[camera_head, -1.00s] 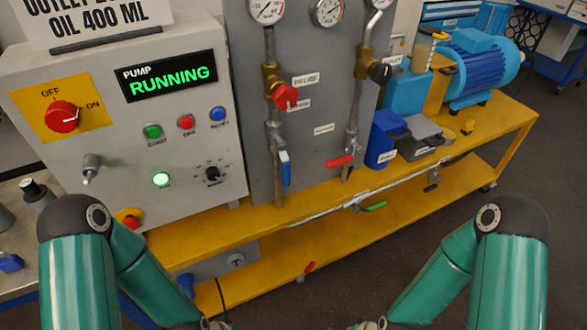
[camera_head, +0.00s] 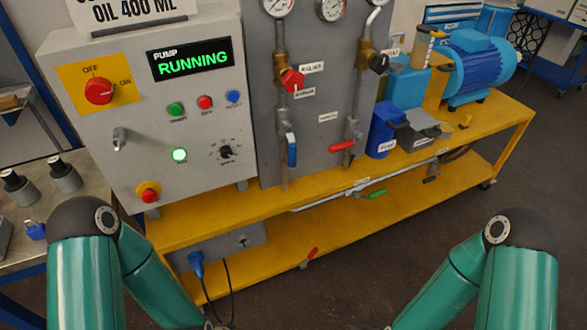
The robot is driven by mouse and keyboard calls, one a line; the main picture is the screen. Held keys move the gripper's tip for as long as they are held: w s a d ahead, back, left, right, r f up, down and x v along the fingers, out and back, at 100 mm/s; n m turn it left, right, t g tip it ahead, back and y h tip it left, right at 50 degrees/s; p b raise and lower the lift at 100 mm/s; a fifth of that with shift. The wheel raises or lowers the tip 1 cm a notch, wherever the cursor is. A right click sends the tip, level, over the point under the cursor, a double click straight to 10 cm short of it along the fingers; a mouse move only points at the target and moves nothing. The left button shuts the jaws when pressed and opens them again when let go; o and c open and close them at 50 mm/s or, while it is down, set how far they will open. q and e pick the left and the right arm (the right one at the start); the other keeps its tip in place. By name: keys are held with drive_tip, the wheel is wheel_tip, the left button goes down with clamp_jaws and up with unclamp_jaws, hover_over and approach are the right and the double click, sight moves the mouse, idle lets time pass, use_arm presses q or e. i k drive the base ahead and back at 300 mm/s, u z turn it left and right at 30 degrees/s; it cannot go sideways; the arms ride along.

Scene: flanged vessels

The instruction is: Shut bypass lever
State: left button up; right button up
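Several levers show on the pipework, and their labels are too small to read, so I cannot tell which is the bypass lever. A blue lever (camera_head: 291,150) points down along the left vertical pipe. A red lever (camera_head: 342,147) lies roughly crosswise at the right vertical pipe. A green lever (camera_head: 376,193) sits by the low horizontal pipe (camera_head: 325,202). A small red lever (camera_head: 313,252) is at the lower shelf. My two arms come in at the bottom left and bottom right. Both grippers are below the picture, apart from every lever.
The control box (camera_head: 140,130) stands left, its display (camera_head: 190,61) reading "PUMP RUNNING". A red selector knob (camera_head: 99,91) is on it. The yellow bench (camera_head: 240,204) carries the grey pipe panel (camera_head: 315,105) and a blue motor (camera_head: 480,68). The floor at right is clear.

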sight(292, 147)
drive_tip(key=z, duration=0.05)
drive_tip(key=k, duration=1.3)
drive_tip(key=z, duration=1.5)
drive_tip(key=i, duration=1.25)
drive_tip(key=u, duration=1.45)
drive_tip(key=i, duration=1)
drive_tip(key=z, duration=0.05)
